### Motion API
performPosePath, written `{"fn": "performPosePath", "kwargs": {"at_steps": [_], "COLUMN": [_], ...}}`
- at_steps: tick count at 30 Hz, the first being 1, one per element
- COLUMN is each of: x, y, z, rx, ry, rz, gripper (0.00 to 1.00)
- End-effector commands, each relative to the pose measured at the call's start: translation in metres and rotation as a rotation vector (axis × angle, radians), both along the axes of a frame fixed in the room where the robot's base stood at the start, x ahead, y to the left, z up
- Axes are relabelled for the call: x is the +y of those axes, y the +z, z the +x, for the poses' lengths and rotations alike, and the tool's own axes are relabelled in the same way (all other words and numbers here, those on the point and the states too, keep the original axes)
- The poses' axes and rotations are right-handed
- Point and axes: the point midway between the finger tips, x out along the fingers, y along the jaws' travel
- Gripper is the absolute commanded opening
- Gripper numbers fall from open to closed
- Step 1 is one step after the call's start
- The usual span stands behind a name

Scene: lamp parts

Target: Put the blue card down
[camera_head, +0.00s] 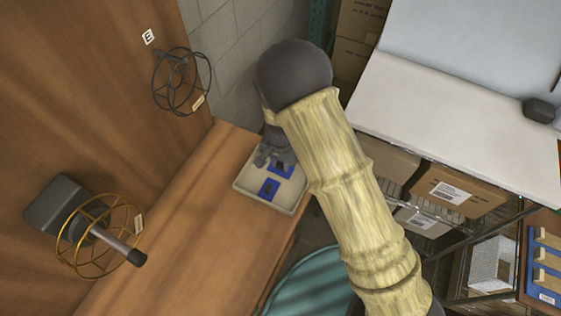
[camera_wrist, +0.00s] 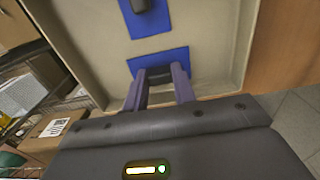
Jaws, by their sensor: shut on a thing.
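My gripper (camera_head: 273,160) is over the far part of a shallow pale tray (camera_head: 243,184). In the wrist view, my gripper's two fingers (camera_wrist: 161,92) are closed on the dark grip of a blue card (camera_wrist: 178,57). That card also shows beside the gripper in the head view (camera_head: 287,170), partly covered by it. The card is flat and within the tray's walls; I cannot tell whether it touches the tray floor. A second blue card (camera_head: 264,188) with a dark grip lies in the near part of the tray. It also shows in the wrist view (camera_wrist: 135,25).
The tray stands on a wooden bench (camera_head: 215,215). A gold wire cage (camera_head: 85,255) with a dark lamp part is at the left, and a dark wire cage (camera_head: 182,82) hangs on the wooden panel. A white table (camera_head: 450,125) and shelved boxes (camera_head: 455,195) are at the right.

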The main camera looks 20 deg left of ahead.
Motion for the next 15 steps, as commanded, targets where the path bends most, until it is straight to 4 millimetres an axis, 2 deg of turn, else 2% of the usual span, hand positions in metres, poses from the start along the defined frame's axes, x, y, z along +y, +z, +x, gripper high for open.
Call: {"fn": "performPosePath", "kwargs": {"at_steps": [7,8,10,15], "x": [-0.0001,0.0,0.0,0.0], "y": [-0.0033,-0.0023,-0.0021,-0.002], "z": [0.0002,0.0003,0.0002,0.0002], "rx": [0.0,0.0,0.0,0.0], "ry": [-0.001,-0.001,-0.001,-0.001], "rz": [0.0,0.0,0.0,0.0], "gripper": [0.05,0.32,0.46,0.48]}}
